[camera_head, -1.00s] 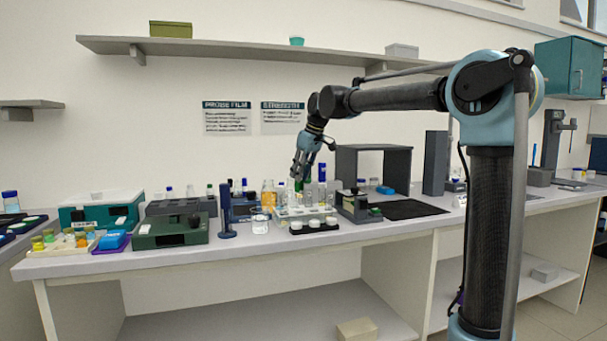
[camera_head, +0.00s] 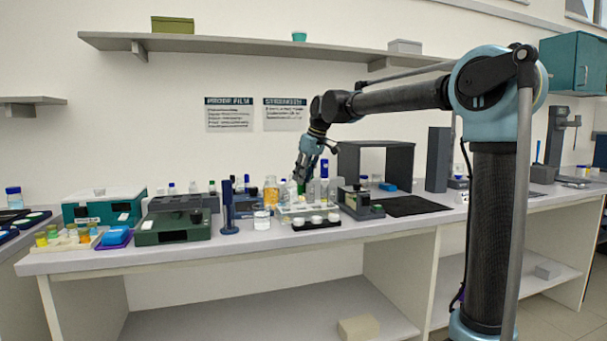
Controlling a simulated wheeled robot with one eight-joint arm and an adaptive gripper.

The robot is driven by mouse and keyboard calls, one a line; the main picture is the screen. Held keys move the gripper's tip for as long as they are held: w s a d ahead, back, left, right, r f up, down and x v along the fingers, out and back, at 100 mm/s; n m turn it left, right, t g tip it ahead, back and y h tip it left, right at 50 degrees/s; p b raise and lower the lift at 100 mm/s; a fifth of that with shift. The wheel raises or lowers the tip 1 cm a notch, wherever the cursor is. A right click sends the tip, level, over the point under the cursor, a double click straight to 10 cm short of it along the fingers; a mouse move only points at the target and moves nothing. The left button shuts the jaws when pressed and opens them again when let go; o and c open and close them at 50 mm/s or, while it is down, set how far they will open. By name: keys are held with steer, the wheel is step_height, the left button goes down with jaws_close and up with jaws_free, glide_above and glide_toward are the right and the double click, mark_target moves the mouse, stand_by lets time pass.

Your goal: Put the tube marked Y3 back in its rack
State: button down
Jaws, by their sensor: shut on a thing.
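My gripper (camera_head: 302,183) is at the end of my arm, low over the back of the bench. It is shut on a tube with a green part showing at the fingertips (camera_head: 301,188); its marking is too small to read. A pale rack (camera_head: 290,211) stands on the bench right below the gripper. Whether the tube's lower end is inside the rack or above it I cannot tell. Clear tubes or bottles stand around the fingers and partly hide the spot.
A dark strip with white-topped pots (camera_head: 316,222) lies in front of the rack. A blue stand (camera_head: 229,215) and a glass beaker (camera_head: 262,219) stand to the left. A dark instrument (camera_head: 361,204) is close on the right. An amber bottle (camera_head: 271,189) stands behind.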

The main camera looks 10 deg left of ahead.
mark_target(303, 200)
steer(key=shift+f, duration=3.25)
steer(key=shift+f, duration=0.35)
steer(key=c, duration=1.3)
jaws_free()
steer(key=v, duration=1.2)
